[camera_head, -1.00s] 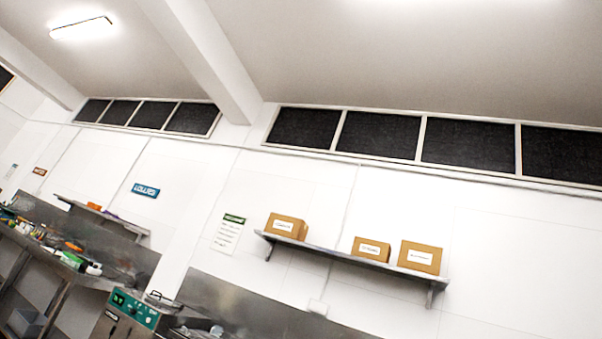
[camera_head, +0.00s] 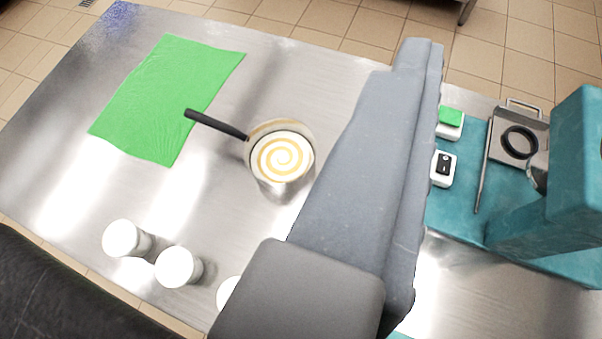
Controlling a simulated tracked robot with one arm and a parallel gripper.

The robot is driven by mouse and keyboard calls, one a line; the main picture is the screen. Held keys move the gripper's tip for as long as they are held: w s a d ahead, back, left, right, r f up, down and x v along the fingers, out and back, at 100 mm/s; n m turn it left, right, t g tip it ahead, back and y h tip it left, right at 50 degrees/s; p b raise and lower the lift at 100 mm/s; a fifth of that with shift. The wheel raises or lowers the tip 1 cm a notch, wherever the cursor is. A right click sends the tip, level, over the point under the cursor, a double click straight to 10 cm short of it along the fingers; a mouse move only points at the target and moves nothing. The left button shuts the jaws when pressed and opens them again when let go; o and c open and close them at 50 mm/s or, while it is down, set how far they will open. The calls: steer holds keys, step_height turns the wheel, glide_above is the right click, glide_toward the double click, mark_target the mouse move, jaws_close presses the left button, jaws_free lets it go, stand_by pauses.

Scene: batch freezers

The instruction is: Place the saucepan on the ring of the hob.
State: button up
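The saucepan (camera_head: 286,188) stands upright on a steel table, left of my gripper. It is metal and holds something cream-coloured with a golden swirl. Its black handle points up and left, over the edge of a green cloth. My gripper (camera_head: 408,75) is a large grey shape across the middle, between the saucepan and a teal machine, apart from the saucepan in the picture. I cannot make out two separate fingers. A dark ring (camera_head: 520,142) on a square metal plate lies at the right; I cannot tell whether it is the ring of the hob.
The green cloth (camera_head: 165,95) lies flat at upper left. Several white round containers, one of them here (camera_head: 178,266), stand near the front. The teal machine (camera_head: 575,165) has white switch boxes (camera_head: 442,168) and a thin rod (camera_head: 483,175). Bare steel table (camera_head: 70,165) shows at left.

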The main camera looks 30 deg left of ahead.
steer(key=w+a+f+n+g+h, duration=0.15)
steer(key=w+a+f, duration=0.25)
steer(key=a+f, duration=0.5)
steer(key=w+a+f+n+g+h, duration=0.15)
steer(key=w+a+f, duration=0.4)
steer(key=f, duration=0.65)
steer(key=s+a+f+n+t+p, duration=0.1)
steer(key=s+a+f+n, duration=0.15)
steer(key=a+f, duration=0.65)
steer(key=s+a+f+n+t, duration=0.15)
steer(key=a+f+n, duration=0.25)
steer(key=a+f, duration=0.6)
steer(key=b, duration=0.1)
glide_toward(249, 142)
steer(key=w+a, duration=0.3)
steer(key=w, duration=0.1)
steer(key=shift+h, duration=0.3)
steer(key=w, duration=0.1)
steer(key=w+d+f, duration=0.1)
steer(key=w+f+b, duration=0.1)
steer(key=shift+d+f, duration=0.1)
steer(key=shift+d, duration=0.2)
steer(key=shift+w+d, duration=0.1)
steer(key=shift+w, duration=0.35)
jaws_close()
